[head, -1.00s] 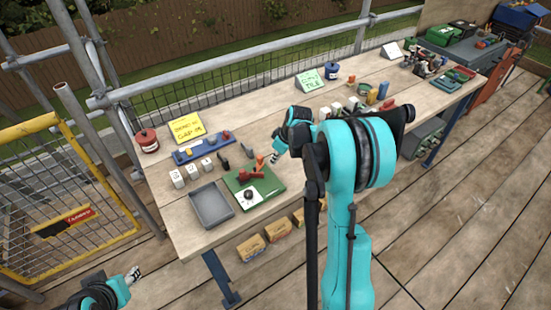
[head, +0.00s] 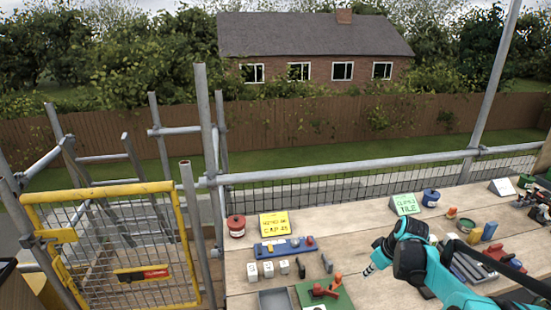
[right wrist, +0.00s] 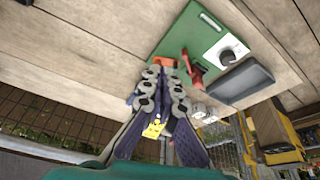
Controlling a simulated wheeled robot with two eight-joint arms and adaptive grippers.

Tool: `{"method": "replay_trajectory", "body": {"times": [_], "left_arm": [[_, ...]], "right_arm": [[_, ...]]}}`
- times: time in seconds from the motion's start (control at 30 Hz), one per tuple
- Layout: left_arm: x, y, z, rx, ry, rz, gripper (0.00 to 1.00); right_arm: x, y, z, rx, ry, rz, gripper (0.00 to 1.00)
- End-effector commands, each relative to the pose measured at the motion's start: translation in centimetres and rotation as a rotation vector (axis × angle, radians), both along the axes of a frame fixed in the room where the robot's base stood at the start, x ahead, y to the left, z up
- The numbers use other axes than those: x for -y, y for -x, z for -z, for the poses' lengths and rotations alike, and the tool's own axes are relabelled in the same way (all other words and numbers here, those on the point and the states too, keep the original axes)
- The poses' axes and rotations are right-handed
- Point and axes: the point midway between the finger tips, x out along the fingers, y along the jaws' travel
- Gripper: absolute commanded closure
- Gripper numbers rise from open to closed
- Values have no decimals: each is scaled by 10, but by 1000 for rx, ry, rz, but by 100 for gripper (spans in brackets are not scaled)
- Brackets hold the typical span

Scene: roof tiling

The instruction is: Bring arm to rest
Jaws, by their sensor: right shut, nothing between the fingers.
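My right arm comes in from the lower right of the head view. Its gripper (head: 370,270) is over the wooden bench (head: 240,285), to the right of a green board (head: 342,298) with red and orange tools on it. In the right wrist view the two dark fingers with grey joints meet at their tips (right wrist: 163,72); they are shut with nothing between them. The green board (right wrist: 200,30) lies beyond the tips in that view. My left gripper is out of view.
A grey tray (head: 275,299), white blocks (head: 268,269), a blue rack (head: 286,248) and a red tin (head: 236,226) are on the bench left of the gripper. Grey and coloured parts lie on its right. A scaffold rail (head: 330,170) runs behind, and a yellow gate (head: 110,190) stands at left.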

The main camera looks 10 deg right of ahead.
Motion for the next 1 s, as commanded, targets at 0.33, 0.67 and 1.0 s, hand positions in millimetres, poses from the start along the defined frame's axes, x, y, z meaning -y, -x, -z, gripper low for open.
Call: {"method": "replay_trajectory", "body": {"times": [0.33,0.67,1.0], "left_arm": [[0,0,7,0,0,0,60],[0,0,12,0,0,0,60],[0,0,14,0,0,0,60]], "right_arm": [[-100,84,-56,74,24,191,100],[-164,181,-52,203,-21,368,100],[-178,212,-37,260,-64,434,100]]}}
